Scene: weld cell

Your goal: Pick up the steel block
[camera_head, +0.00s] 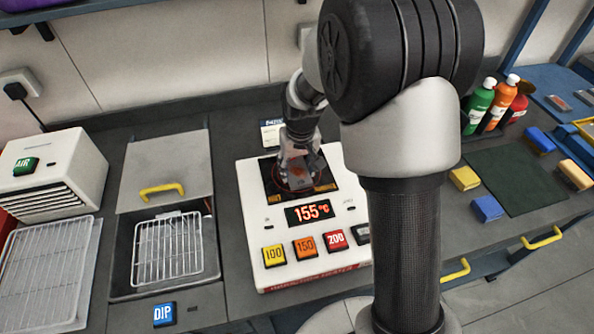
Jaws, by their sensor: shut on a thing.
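My gripper (297,165) is over the dark heating pad of the white induction heater (259,220), at the back middle of the bench. Its fingers are shut on the steel block (299,180), a small grey piece with a reddish-brown patch. The fingers cover part of the block. I cannot tell whether the block touches the pad or is just above it. The heater's display (310,213) reads 155 °C.
Left of the heater is a dip tank (124,258) with a wire rack and a yellow-handled lid, then a white air unit (60,180). Bottles (479,104), a dark green mat (515,180) and yellow and blue blocks are right. My arm hides the middle.

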